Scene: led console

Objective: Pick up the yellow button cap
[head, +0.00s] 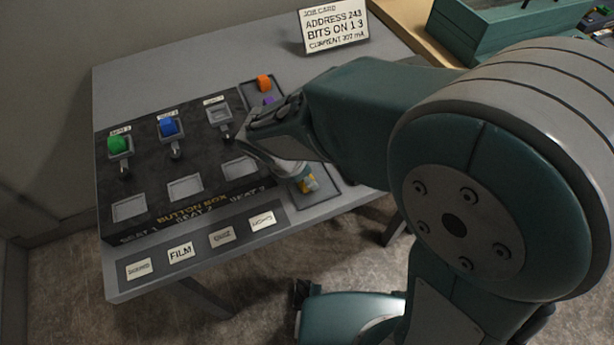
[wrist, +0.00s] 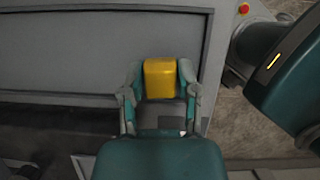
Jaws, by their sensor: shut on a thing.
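The yellow button cap (wrist: 160,78) is between the two fingers of my gripper (wrist: 160,82) in the wrist view, and the fingers are shut on it. In the head view my gripper (head: 300,175) is over the right side of the console, at the tray strip (head: 327,193). A little yellow of the cap (head: 308,184) shows below the gripper there. I cannot tell whether the cap still touches the tray.
The button box (head: 147,184) holds a green cap (head: 118,144) and a blue cap (head: 168,127) in its back row. An orange cap (head: 264,83) and a purple cap (head: 268,100) lie behind my gripper. A job card (head: 334,27) stands at the back.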

